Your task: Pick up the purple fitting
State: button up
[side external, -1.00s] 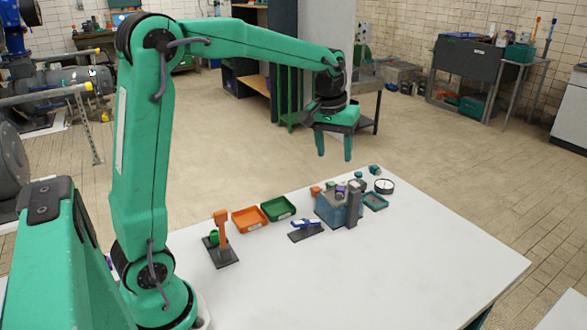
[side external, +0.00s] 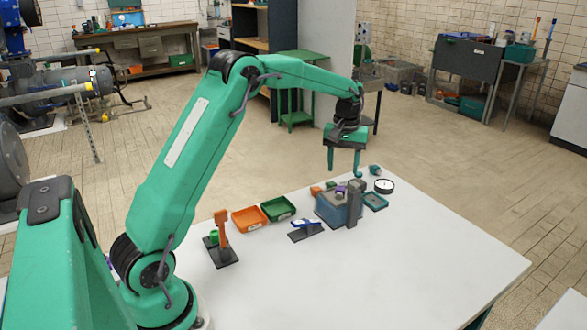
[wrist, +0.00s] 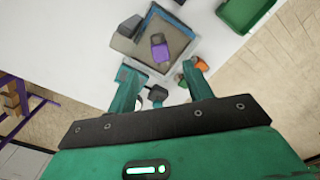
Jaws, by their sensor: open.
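The purple fitting (wrist: 160,50) lies inside a blue-grey bin in the wrist view, ahead of my fingertips. In the side view only a small purple patch (side external: 341,189) of it shows above the bin's rim. The bin (side external: 331,211) stands on the white table. My gripper (side external: 345,173) is open and empty, pointing down, above and just behind the bin. In the wrist view my gripper's fingers (wrist: 159,74) stand apart, one on each side of the near edge of the bin. The fitting's lower part is hidden in the side view.
A grey post (side external: 352,207) stands at the bin's front. Green (side external: 279,209) and orange (side external: 249,219) trays lie to the left. A teal tray (side external: 376,202) and a round white dial (side external: 384,186) lie to the right. The front of the white table (side external: 400,270) is clear.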

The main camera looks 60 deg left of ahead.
aim_at(341, 188)
jog(key=shift+f, duration=1.25)
jog(key=shift+f, duration=0.1)
jog(key=shift+f, duration=2.5)
grip_shut()
